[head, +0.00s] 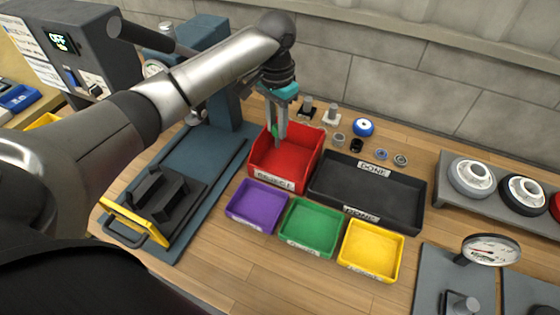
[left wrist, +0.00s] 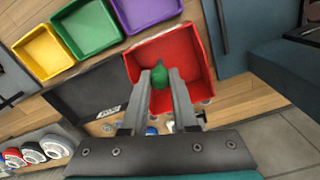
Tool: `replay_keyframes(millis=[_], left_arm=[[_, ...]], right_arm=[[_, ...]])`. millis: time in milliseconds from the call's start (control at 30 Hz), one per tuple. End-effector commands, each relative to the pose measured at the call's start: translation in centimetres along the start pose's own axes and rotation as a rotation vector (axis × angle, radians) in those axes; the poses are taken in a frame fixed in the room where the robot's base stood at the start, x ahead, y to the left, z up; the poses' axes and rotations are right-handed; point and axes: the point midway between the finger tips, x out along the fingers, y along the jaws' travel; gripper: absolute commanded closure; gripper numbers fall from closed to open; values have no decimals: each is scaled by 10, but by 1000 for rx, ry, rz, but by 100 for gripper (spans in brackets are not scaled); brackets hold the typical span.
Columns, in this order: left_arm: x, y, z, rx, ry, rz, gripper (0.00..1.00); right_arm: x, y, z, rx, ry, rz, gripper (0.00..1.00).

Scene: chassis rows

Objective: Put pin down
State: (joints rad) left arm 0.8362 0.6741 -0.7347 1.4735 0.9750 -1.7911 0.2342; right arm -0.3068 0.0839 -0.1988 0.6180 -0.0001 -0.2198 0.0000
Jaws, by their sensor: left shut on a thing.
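My left gripper (head: 279,138) points down at the red bin (head: 304,168) in the head view, its fingertips at or within the bin's opening. It is shut on a green pin (left wrist: 162,76), which shows between the fingers in the left wrist view, over the bin's interior. In the head view only a sliver of the green pin (head: 274,131) shows beside the fingers. The red bin also shows in the left wrist view (left wrist: 194,50). Whether the pin touches the bin's floor I cannot tell. My right gripper is not in view.
A black tray (head: 334,196) marked DONE stands right of the red bin. Purple (head: 252,219), green (head: 305,243) and yellow (head: 366,267) bins stand in front. Several small parts lie behind the tray. A blue press (head: 212,150) stands left of the bin.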

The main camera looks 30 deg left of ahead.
Motion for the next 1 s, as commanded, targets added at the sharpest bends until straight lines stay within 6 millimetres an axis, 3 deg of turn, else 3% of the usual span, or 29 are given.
replay_keyframes(millis=[100,300,567,800,1000], left_arm=[[37,1,1,-1,-4,1,100],[79,1,0,0,-2,1,100],[99,0,0,0,1,0,100],[133,1,0,-1,-1,0,100],[135,0,0,1,2,0,100]], right_arm=[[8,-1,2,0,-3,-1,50],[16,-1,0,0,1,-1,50],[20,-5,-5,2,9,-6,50],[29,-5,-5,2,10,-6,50],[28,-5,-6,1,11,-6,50]])
